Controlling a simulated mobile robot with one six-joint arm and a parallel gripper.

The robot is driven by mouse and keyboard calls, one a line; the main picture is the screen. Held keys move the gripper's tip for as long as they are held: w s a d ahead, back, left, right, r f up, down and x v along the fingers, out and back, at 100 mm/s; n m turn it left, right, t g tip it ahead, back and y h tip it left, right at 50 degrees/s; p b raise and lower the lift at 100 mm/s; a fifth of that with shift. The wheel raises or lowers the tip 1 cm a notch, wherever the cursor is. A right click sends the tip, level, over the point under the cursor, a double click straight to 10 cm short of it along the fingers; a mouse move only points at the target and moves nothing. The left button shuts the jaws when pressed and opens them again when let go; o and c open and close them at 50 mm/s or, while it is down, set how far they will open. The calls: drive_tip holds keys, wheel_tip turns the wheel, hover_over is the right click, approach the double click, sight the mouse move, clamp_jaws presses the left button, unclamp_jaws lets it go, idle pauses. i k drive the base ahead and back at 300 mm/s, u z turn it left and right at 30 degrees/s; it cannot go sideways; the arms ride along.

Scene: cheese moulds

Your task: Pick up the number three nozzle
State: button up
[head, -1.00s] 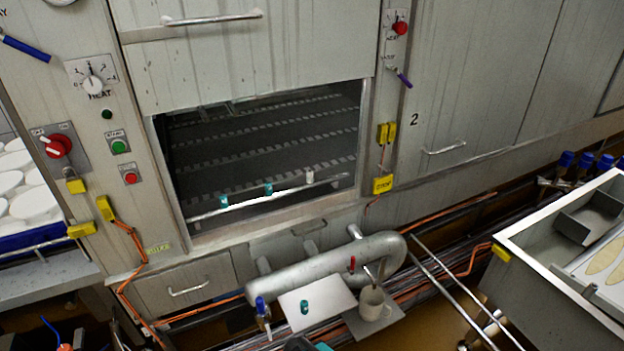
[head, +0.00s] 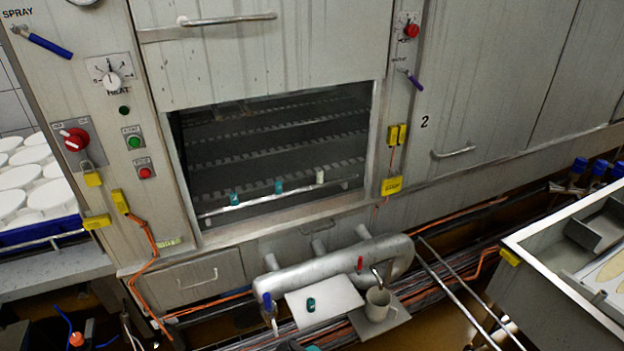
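Several small nozzle-like pieces show in the head view. A teal one (head: 234,199) and another teal one (head: 279,186) stand along the rail of the open oven-like bay, with a whitish one (head: 320,177) to their right. Another teal piece (head: 311,305) stands on a white board (head: 326,298) below. I cannot read a number on any of them. A small dark and teal shape is cut off at the bottom edge below the board; it may be part of my arm. No gripper fingers can be made out.
A thick metal pipe (head: 325,262) runs behind the board. A mug (head: 377,304) stands to the board's right. A metal trough (head: 560,285) is at the right. Orange cables and rails run along the floor. White discs (head: 30,178) lie at the left.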

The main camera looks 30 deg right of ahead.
sight(318, 174)
drive_tip(key=u, duration=1.6)
drive_tip(key=k, duration=0.9)
drive_tip(key=z, duration=0.7)
drive_tip(key=i, duration=0.5)
drive_tip(key=u, duration=0.15)
